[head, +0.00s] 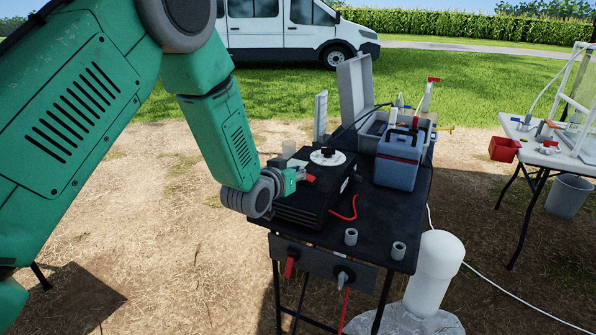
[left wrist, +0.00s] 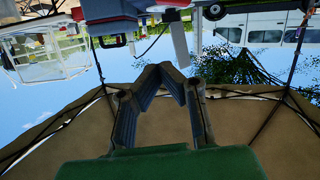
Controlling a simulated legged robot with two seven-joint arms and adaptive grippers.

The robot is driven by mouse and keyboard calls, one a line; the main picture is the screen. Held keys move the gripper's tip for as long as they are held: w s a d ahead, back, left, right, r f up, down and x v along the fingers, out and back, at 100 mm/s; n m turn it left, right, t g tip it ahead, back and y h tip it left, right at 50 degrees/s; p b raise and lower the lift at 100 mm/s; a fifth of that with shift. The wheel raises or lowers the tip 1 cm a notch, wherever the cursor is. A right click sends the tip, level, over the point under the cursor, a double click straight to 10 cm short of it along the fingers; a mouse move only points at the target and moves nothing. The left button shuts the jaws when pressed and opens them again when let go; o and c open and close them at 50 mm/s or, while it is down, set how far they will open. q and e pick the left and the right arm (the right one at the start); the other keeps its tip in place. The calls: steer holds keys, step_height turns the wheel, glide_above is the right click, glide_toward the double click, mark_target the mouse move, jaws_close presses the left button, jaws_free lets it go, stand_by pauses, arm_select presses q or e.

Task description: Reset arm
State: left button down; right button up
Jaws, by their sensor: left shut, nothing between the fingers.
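My left arm (head: 228,135), green with grey joints, comes in from the left of the head view. Its wrist hangs at the left edge of a black table (head: 377,222). My left gripper (head: 301,174) is at the near-left side of a black case with a white reel (head: 328,157); its dark fingers are hard to make out against the case, and I cannot tell whether they touch it. In the left wrist view, the fingers of this gripper (left wrist: 164,69) meet at the tips with nothing between them. My right gripper is not in view.
A blue cooler (head: 399,160) and an open grey case (head: 371,131) stand at the table's back right. Small grey fittings (head: 351,237) sit on its front edge. A white cylinder (head: 437,270) stands at right. A second table (head: 545,148) is farther right. Ground at left is open.

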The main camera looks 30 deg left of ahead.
arm_select(q)
steer(key=s+d+f+m+g, duration=0.1)
steer(key=s+d+f+g, duration=0.15)
steer(key=s+f, duration=0.65)
steer(key=s+d+f+g, duration=0.2)
steer(key=s+f+g, duration=0.2)
steer(key=s+f, duration=0.45)
steer(key=s+d+f+g, duration=0.1)
steer(key=s+f+g, duration=0.1)
steer(key=s, duration=0.7)
steer(key=s+f+g, duration=0.3)
steer(key=s+f, duration=0.2)
steer(key=s, duration=0.3)
steer(key=s+d+f+m+g, duration=0.1)
steer(key=s+f+g, duration=0.2)
steer(key=s, duration=0.6)
steer(key=shift+s+d+f+h, duration=0.3)
steer(key=shift+s+d+f, duration=0.05)
steer(key=shift+w+d, duration=0.1)
steer(key=shift+w, duration=0.05)
